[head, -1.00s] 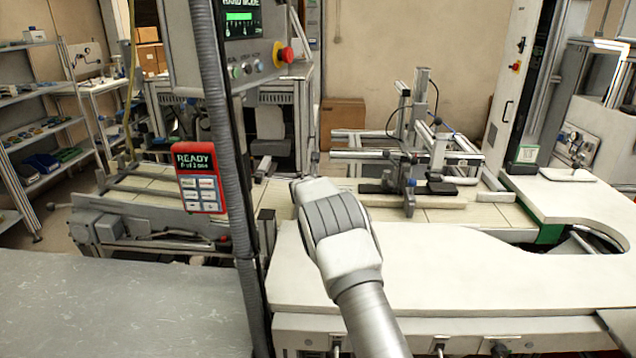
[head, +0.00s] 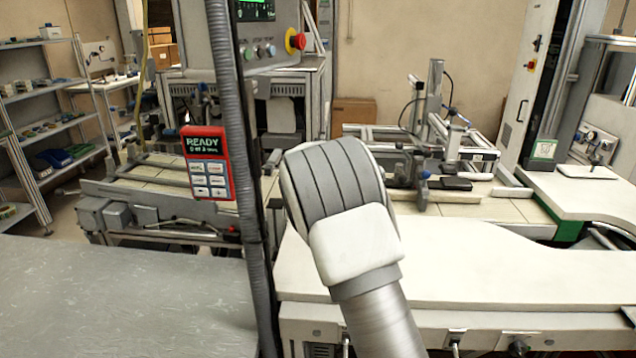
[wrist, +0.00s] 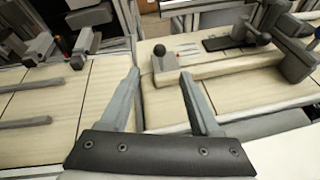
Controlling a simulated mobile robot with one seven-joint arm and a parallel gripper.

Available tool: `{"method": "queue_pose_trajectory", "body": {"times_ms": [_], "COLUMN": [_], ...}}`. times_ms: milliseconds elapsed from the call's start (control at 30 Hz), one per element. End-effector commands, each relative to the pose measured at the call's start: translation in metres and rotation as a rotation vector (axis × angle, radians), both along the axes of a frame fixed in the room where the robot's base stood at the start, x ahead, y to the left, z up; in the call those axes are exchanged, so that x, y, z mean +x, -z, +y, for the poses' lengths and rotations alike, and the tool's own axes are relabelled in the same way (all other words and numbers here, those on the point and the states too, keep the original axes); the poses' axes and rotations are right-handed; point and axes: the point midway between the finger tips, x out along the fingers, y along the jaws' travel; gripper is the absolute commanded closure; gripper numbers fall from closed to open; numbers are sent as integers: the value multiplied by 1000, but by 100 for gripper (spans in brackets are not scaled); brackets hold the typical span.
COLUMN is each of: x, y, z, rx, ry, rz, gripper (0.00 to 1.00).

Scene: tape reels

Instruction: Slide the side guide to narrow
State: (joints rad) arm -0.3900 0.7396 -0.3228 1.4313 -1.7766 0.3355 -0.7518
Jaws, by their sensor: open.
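A pale bar-shaped guide (wrist: 215,68) lies across the cream bed of the machine in the wrist view. In the head view part of the guide (head: 462,197) shows to the right of my arm, below a dark pad. My gripper (wrist: 160,75) is open and empty. Its two fingers point toward the knob end, apart from the knob, which appears beyond and between the fingertips. In the head view my arm hides the gripper.
A grey clamp-like block (wrist: 297,58) sits at the guide's right end, near a dark flat pad (wrist: 228,42). Grey rods lie on the bed at left. In the head view a red READY panel (head: 207,162) and a dark hose stand left of my arm. A white worktop (head: 480,275) lies in front.

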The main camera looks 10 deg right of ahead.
Motion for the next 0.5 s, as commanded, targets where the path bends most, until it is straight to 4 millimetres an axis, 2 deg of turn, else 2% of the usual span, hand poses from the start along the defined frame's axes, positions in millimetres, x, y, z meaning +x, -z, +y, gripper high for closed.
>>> {"method": "queue_pose_trajectory", "body": {"times_ms": [100,300,500], "x": [-19,-44,-57], "y": [-8,-19,-24], "z": [7,15,18], "rx": [1,0,-1], "ry": [-2,-1,-1], "rz": [-1,0,1], "gripper": [36,36,36]}}
